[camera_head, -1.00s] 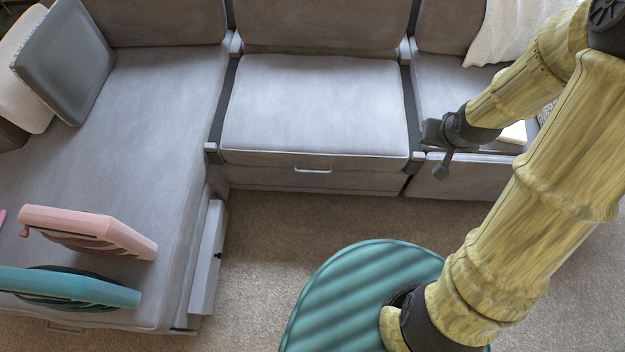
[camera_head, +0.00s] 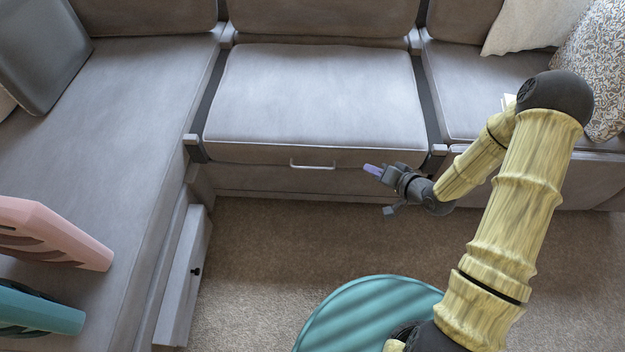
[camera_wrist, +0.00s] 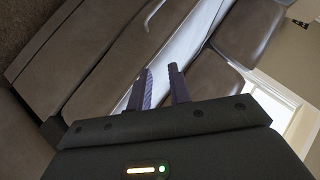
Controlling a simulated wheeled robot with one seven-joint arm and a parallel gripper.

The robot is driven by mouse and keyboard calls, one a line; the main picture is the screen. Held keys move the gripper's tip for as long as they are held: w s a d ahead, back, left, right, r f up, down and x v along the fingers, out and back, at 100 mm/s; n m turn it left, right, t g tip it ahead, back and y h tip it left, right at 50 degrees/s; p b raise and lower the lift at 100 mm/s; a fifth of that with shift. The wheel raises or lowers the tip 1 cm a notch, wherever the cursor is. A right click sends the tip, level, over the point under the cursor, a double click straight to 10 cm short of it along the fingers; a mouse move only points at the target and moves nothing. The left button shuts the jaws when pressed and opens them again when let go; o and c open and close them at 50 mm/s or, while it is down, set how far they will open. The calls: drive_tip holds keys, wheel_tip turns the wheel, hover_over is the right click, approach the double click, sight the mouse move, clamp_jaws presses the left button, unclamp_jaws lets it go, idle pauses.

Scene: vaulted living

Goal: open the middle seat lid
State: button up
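The middle seat lid (camera_head: 313,100) is a grey cushioned panel lying flat and closed between two dark gaps. A pale bar handle (camera_head: 312,165) sits on its front edge; it also shows in the wrist view (camera_wrist: 149,20). My gripper (camera_head: 373,170) is in front of the seat, right of the handle and apart from it. In the wrist view the two purple fingers (camera_wrist: 161,88) stand apart with nothing between them, pointing toward the seat front. The handle lies beyond the fingertips there.
A chaise section (camera_head: 110,120) runs down the left, with pink (camera_head: 50,235) and teal (camera_head: 35,312) objects on it. A low drawer front (camera_head: 184,275) juts at its side. The right seat (camera_head: 465,90) holds cushions. Carpet (camera_head: 270,235) before the middle seat is clear.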

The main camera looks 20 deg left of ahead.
sight(313, 168)
drive_tip(key=s+a+f+m+t+y+b, duration=0.1)
drive_tip(key=s+a+f+m+y+b, duration=0.1)
drive_tip(key=f+b, duration=0.5)
drive_tip(key=s+a+f+m+t+y+b, duration=0.1)
drive_tip(key=a+f+m+t+y+b, duration=0.1)
drive_tip(key=f+y+b, duration=0.3)
wheel_tip(313, 168, down, 4)
drive_tip(key=shift+s+a+r+m+b, duration=0.15)
drive_tip(key=shift+s+a+m+b, duration=0.3)
drive_tip(key=shift+b, duration=0.5)
drive_tip(key=shift+d, duration=0.1)
drive_tip(key=b+x, duration=0.7)
drive_tip(key=x, duration=1)
drive_tip(key=shift+w+r, duration=0.15)
drive_tip(key=shift+w, duration=0.1)
clamp_jaws()
